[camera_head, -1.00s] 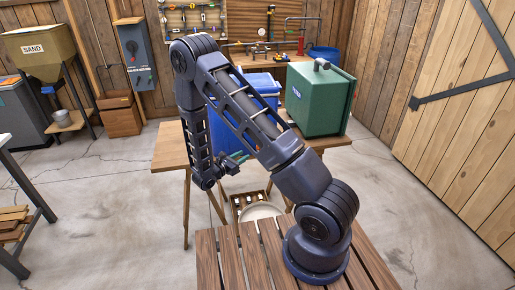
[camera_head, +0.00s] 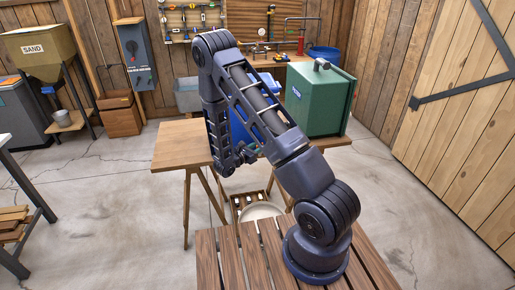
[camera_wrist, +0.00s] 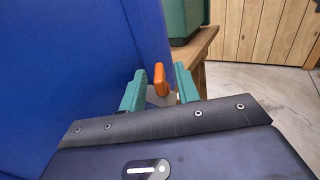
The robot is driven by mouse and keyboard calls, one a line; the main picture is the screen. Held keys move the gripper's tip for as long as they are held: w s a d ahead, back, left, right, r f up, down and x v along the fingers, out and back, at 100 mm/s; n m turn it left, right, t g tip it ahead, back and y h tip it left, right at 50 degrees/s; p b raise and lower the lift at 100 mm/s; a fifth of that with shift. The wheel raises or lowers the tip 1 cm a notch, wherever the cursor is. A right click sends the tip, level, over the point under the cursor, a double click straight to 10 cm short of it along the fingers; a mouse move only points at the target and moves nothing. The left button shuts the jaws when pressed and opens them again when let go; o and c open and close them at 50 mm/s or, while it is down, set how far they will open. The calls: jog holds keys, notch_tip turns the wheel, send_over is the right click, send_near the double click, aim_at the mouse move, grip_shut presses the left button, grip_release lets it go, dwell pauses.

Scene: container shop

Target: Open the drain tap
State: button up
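The blue container (camera_head: 241,126) stands on the wooden table, largely hidden behind my arm in the head view. Its blue wall (camera_wrist: 65,70) fills the left of the wrist view. An orange tap handle (camera_wrist: 159,78) shows beside that wall, with a pale part below it. My gripper (camera_wrist: 160,88) is open, with one teal finger on each side of the handle in the picture. I cannot tell whether the fingers reach around the handle or touch it. In the head view my gripper (camera_head: 250,152) is small and partly hidden at the container's front.
A green container (camera_head: 318,100) stands on the right of the table (camera_head: 178,148). A pale round basin (camera_head: 261,211) and a wooden crate (camera_head: 236,203) with bottles are on the floor below. The table's left part is clear.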

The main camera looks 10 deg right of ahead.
grip_shut()
jog(key=shift+n+t, duration=0.3)
jog(key=shift+t, duration=0.1)
jog(key=n+t+y, duration=0.2)
jog(key=n+y, duration=0.1)
jog(key=y, duration=0.1)
jog(key=n+t+y, duration=0.3)
jog(key=y, duration=0.2)
jog(key=d+n+t+y, duration=0.1)
jog(key=n+t+y, duration=0.1)
jog(key=n+y, duration=0.1)
jog(key=shift+s+d+n+t+y, duration=0.1)
jog(key=shift+s+n+t+y, duration=0.25)
jog(key=shift+y, duration=0.35)
jog(key=shift+n+y, duration=0.25)
jog(key=shift+y, duration=0.05)
grip_release()
